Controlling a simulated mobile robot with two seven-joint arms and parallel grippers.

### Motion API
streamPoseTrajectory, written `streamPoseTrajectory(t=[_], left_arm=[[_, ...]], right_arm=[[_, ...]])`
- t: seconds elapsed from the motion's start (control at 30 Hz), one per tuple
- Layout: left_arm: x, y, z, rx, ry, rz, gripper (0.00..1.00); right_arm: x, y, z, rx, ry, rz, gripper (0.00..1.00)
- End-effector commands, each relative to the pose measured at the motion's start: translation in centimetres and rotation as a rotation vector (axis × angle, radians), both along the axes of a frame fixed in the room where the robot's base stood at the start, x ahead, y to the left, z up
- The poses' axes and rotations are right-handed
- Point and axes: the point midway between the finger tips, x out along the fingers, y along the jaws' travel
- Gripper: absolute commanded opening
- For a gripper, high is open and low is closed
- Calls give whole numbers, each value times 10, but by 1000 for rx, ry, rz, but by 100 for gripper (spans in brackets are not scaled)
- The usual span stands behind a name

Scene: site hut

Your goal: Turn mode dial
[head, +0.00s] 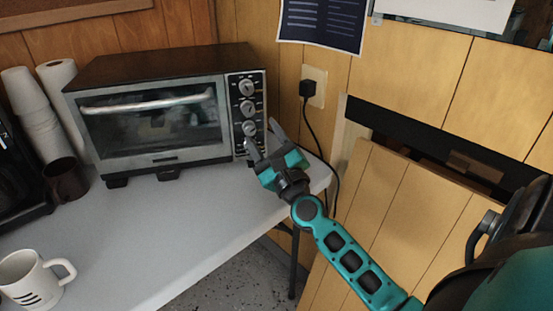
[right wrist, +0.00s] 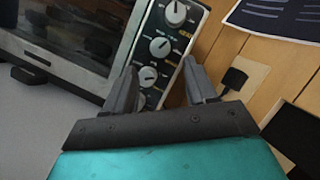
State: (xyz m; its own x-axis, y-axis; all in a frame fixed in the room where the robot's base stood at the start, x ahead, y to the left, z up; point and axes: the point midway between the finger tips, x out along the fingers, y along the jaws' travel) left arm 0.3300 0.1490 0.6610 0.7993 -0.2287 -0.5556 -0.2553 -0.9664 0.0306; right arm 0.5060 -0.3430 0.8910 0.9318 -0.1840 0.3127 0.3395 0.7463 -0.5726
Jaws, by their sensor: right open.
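A black and steel toaster oven (head: 155,172) stands on the grey table. Its control panel on the right carries a column of round silver dials: a top dial (head: 246,87), a middle dial (head: 248,107) and a lower dial (head: 249,128). The labels are too small to tell which is the mode dial. My right gripper (head: 262,136) is open and empty in front of the panel's lower part. In the right wrist view the lower dial (right wrist: 148,76) shows between the open fingers, apart from them; the middle dial (right wrist: 159,46) is just beyond. My left gripper is out of view.
A plug with a black cord (head: 308,90) sits in the wall right of the oven. White paper cups (head: 42,125), a dark mug (head: 66,180) and a white mug (head: 32,280) stand on the table (head: 150,240) at left. The table's front middle is clear.

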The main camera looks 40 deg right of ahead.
Motion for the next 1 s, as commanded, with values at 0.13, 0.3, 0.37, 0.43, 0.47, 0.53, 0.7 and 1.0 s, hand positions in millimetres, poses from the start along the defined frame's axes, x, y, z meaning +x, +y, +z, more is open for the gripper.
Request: streamPoseTrajectory(t=[0.13,0.3,0.37,0.43,0.47,0.53,0.7,1.0], left_arm=[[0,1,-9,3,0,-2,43],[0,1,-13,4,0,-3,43],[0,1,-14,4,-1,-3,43],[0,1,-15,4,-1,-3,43],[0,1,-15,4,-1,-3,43],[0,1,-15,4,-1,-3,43],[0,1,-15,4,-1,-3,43],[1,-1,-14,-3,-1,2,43]], right_arm=[[-28,6,-13,-2,3,1,56],[-50,10,-19,-3,2,1,56],[-54,11,-20,-2,1,0,56],[-58,11,-20,-1,1,0,56],[-59,12,-20,-1,0,1,56],[-60,12,-20,-1,0,1,56],[-61,12,-20,-1,-1,0,56],[-60,12,-20,-1,0,0,56]])
